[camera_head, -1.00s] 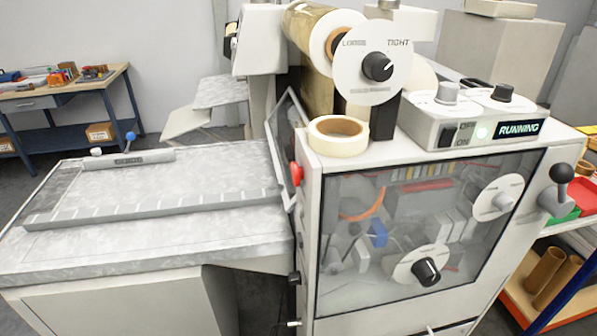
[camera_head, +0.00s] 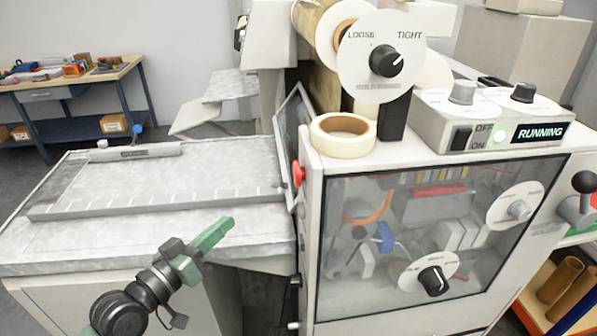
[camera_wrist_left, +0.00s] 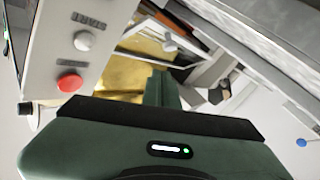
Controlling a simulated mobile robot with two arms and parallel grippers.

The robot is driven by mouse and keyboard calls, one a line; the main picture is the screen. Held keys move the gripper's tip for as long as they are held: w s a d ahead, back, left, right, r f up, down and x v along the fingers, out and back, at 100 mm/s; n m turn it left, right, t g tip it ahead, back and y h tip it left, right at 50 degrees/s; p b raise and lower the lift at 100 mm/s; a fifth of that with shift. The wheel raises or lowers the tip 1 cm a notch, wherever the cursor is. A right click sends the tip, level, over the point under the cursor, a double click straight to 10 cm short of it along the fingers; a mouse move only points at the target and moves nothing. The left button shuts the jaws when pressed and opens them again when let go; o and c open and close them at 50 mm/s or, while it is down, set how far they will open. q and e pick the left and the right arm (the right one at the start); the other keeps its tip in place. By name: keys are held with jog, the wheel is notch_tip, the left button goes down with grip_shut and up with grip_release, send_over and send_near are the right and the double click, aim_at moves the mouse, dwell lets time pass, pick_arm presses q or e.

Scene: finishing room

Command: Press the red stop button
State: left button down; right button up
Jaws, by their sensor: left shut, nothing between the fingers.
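The red stop button (camera_head: 299,175) sticks out from the left side of the machine housing, near its front edge. In the left wrist view the red button (camera_wrist_left: 70,83) sits on a pale panel beside a white button (camera_wrist_left: 84,40) labelled START. My left gripper (camera_head: 222,230) is dark green and shut with nothing in it. It is in front of the flat feed table, left of and below the red button, clearly apart from it. In the left wrist view its body fills the bottom and its fingers (camera_wrist_left: 163,90) point up the picture. My right gripper is out of view.
The machine's lit display (camera_head: 540,131) reads RUNNING. A tape roll (camera_head: 343,134) lies on the housing's top. The grey feed table (camera_head: 150,230) lies left of the housing. A workbench (camera_head: 75,80) stands far back left. A shelf with brown tubes (camera_head: 560,280) is at right.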

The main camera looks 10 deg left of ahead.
aim_at(300, 174)
pick_arm(q)
notch_tip(300, 174, up, 12)
jog(key=s+d+t+h, duration=0.2)
jog(key=h, duration=0.1)
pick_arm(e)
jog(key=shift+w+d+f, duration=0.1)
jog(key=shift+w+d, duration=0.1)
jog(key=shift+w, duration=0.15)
pick_arm(q)
jog(key=shift+r, duration=0.1)
